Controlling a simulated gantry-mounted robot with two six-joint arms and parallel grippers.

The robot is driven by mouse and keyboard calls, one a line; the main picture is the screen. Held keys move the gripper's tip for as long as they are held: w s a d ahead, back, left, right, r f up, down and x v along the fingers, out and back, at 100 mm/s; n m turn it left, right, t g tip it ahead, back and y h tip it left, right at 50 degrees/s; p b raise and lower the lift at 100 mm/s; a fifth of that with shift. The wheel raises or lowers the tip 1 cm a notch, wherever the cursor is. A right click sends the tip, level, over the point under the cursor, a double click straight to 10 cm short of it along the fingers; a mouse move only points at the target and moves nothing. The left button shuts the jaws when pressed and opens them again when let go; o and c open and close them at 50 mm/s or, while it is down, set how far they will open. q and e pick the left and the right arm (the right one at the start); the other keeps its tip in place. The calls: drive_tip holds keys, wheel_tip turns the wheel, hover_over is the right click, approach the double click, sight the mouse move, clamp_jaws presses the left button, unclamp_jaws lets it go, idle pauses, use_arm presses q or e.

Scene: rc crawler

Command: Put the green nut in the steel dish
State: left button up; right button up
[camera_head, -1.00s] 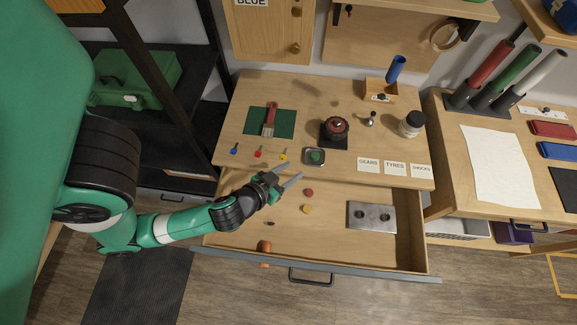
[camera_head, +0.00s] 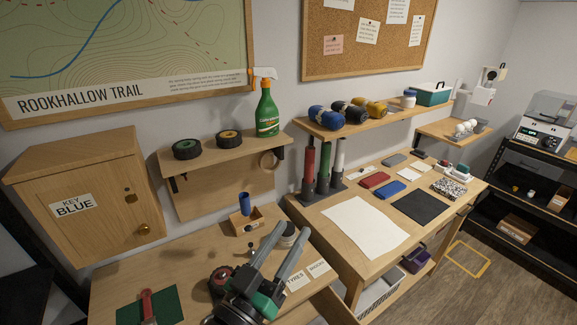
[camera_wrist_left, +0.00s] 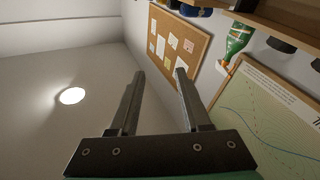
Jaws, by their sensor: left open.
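My left gripper (camera_head: 288,238) is raised at the bottom middle of the head view, its two grey fingers apart and pointing up and away. Nothing sits between them. In the left wrist view the open fingers (camera_wrist_left: 160,80) point toward the wall and ceiling, with no task object between them. Neither the green nut nor the steel dish shows in either view now. The near part of the workbench is below the picture or behind my gripper. My right gripper is not in view.
The wooden workbench (camera_head: 200,255) holds a green mat (camera_head: 165,308) with a red-handled brush, a blue cylinder in a wooden holder (camera_head: 246,222), and labels. A shelf with two tyres and a spray bottle (camera_head: 267,112) is above. A second desk (camera_head: 405,245) stands right.

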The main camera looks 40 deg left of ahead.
use_arm(q)
drive_tip(key=s+d+r+m+t+h, duration=0.2)
drive_tip(key=r, duration=0.7)
drive_tip(key=s+d+r+m+t+h, duration=0.1)
drive_tip(key=s+d+r+t+h, duration=0.1)
drive_tip(key=r, duration=0.7)
drive_tip(key=s+d+r+m+t+h, duration=0.2)
drive_tip(key=r+t, duration=0.1)
drive_tip(key=r, duration=0.6)
drive_tip(key=shift+s+r+m+t, duration=0.15)
drive_tip(key=shift+r+m+t, duration=0.15)
